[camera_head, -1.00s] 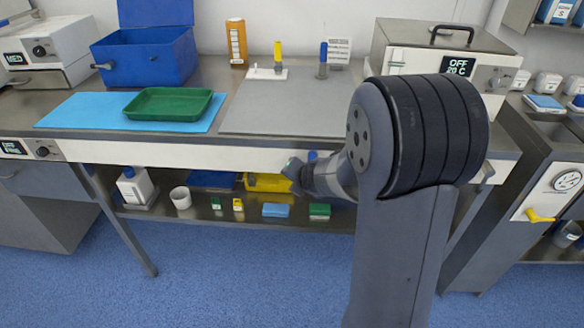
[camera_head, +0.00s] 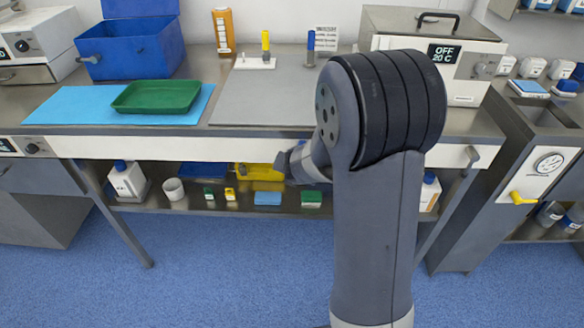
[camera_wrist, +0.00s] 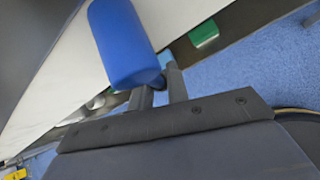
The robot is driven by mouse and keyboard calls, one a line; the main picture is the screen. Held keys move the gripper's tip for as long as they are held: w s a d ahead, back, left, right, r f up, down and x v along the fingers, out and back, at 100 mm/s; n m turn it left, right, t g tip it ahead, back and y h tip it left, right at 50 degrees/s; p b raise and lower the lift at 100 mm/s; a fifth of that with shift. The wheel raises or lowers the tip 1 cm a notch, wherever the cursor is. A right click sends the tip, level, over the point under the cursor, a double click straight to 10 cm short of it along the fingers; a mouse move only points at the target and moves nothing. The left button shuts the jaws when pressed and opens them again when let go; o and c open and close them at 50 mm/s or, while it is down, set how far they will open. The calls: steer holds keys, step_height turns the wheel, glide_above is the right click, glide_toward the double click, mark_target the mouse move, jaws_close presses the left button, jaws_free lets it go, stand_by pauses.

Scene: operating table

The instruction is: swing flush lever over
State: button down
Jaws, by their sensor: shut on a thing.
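A blue cylindrical handle (camera_wrist: 122,42) fills the upper middle of the wrist view, standing at my fingers along the pale table front. I take it for the lever's grip; its mount is hidden. My gripper (camera_wrist: 158,92) is shut on its near end. In the head view my gripper (camera_head: 284,163) is at the front edge of the table, left of my upper arm, and the blue handle does not show clearly there. A yellow lever (camera_head: 524,199) sits under a round gauge on the right cabinet, well away from my gripper.
The table front (camera_head: 180,149) runs just behind my gripper. A green tray (camera_head: 157,97) lies on a blue cloth (camera_head: 60,112). The floor (camera_head: 240,260) in front is clear.

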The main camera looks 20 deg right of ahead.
steer(key=shift+s+d+f+n+g+h+p, duration=0.2)
steer(key=shift+d+n+h+p, duration=0.25)
steer(key=shift+h, duration=0.25)
steer(key=shift+s+d+f+n+g+h+p, duration=0.1)
steer(key=shift+s+d+n+g+h+p, duration=0.2)
steer(key=shift+d+h, duration=0.35)
steer(key=shift+w, duration=0.1)
steer(key=c, duration=1.4)
jaws_free()
steer(key=shift+r, duration=0.1)
steer(key=p+v, duration=0.3)
steer(key=v, duration=0.7)
steer(key=shift+s+a+r+p, duration=0.2)
steer(key=shift+s+a+p, duration=0.05)
steer(key=shift+s+p, duration=0.05)
